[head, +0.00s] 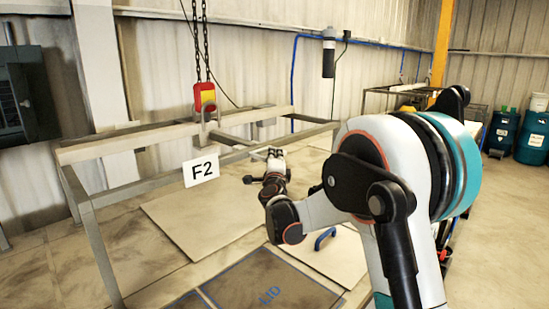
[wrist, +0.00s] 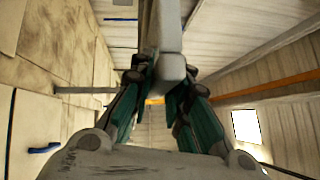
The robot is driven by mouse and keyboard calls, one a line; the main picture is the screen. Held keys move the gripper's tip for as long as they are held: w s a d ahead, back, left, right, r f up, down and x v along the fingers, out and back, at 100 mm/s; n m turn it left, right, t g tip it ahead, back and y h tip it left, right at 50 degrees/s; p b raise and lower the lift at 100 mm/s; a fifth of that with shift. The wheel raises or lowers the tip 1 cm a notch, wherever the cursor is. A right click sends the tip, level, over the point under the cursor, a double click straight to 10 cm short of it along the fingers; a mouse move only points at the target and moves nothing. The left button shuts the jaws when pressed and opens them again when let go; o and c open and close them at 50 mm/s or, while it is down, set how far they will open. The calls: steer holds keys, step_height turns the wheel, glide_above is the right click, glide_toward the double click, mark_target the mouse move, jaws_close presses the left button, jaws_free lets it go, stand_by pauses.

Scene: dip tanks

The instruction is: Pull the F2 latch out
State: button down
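The white sign marked F2 (head: 201,168) hangs on the near side of a grey metal frame. My gripper (head: 275,157) is at the frame's right part, right of the sign and small in the head view. In the wrist view a grey bar with a rounded end (wrist: 172,68) comes down from the top between the fingertips; it may be the latch, but no label shows on it. My gripper's green fingers (wrist: 157,85) stand apart, one on each side of the bar's end. I cannot tell whether they touch it.
A red and yellow hoist block (head: 205,98) hangs on chains over the frame's beam (head: 120,143). A dark panel marked LID (head: 268,283) lies on the floor in front. Teal drums (head: 533,137) stand far right. Open floor lies at the left.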

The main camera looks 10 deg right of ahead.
steer(key=s+d+b, duration=0.1)
steer(key=s+d, duration=0.3)
steer(key=s, duration=0.2)
stand_by(0.3)
steer(key=c, duration=1.5)
jaws_free()
steer(key=shift+c, duration=0.2)
steer(key=shift+s, duration=0.1)
steer(key=v, duration=1.2)
steer(key=shift+b, duration=0.3)
